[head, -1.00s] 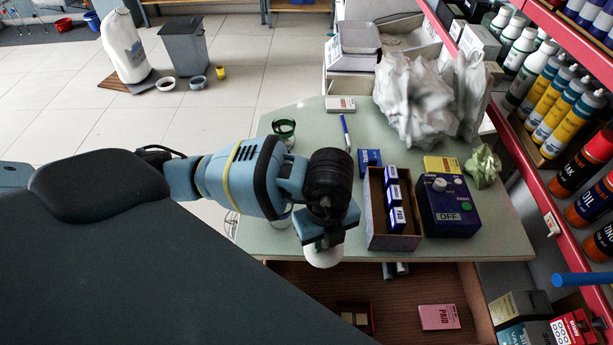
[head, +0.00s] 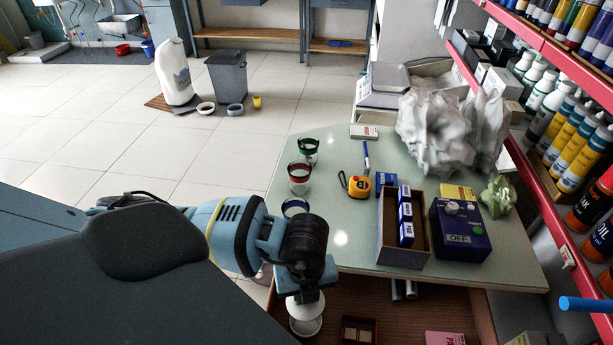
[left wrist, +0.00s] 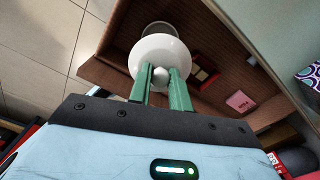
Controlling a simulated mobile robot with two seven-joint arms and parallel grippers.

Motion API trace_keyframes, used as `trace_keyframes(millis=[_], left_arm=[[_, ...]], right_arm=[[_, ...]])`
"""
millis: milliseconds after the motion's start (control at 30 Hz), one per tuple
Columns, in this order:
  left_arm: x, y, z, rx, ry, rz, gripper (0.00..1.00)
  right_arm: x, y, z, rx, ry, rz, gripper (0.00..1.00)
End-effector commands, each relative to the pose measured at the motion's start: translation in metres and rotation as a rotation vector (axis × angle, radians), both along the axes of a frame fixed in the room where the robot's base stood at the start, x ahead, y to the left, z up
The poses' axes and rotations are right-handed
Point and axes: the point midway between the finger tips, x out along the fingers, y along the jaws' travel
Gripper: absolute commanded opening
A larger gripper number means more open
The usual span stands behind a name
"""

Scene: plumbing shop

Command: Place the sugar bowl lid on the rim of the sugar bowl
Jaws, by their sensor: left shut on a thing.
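My left gripper (head: 307,294) is shut on the knob of the white sugar bowl lid (head: 303,307), in front of the table's near edge. In the left wrist view, the green fingers (left wrist: 161,78) pinch the knob and the lid's round white disc (left wrist: 158,52) faces the camera. A round, pale-rimmed thing (left wrist: 158,26) shows partly behind the lid; it may be the sugar bowl. The lid hides most of it, and I cannot tell whether they touch. My right gripper is not in view.
The green table (head: 350,240) holds an open box (head: 392,248) of small blue boxes, a blue control box (head: 460,228), a tape measure (head: 357,186) and several coloured-rim cups. A brown lower shelf (head: 420,308) has a dark tray (head: 359,329) and a pink pad (head: 445,338).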

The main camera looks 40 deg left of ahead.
Motion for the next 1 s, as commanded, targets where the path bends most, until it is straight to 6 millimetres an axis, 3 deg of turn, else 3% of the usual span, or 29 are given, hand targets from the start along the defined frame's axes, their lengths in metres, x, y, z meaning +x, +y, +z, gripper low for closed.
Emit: trace_keyframes(millis=[133,400,733,1000], left_arm=[[-0.001,0.000,-0.011,0.000,0.004,0.001,0.00],[-0.001,0.000,-0.055,0.001,0.003,0.001,0.00],[0.000,0.000,-0.066,0.000,0.001,0.001,0.00],[-0.001,0.000,-0.099,0.000,0.004,0.001,0.00]], right_arm=[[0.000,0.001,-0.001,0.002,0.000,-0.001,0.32],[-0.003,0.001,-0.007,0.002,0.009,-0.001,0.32],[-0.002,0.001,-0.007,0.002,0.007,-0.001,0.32],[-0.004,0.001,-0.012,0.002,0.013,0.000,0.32]])
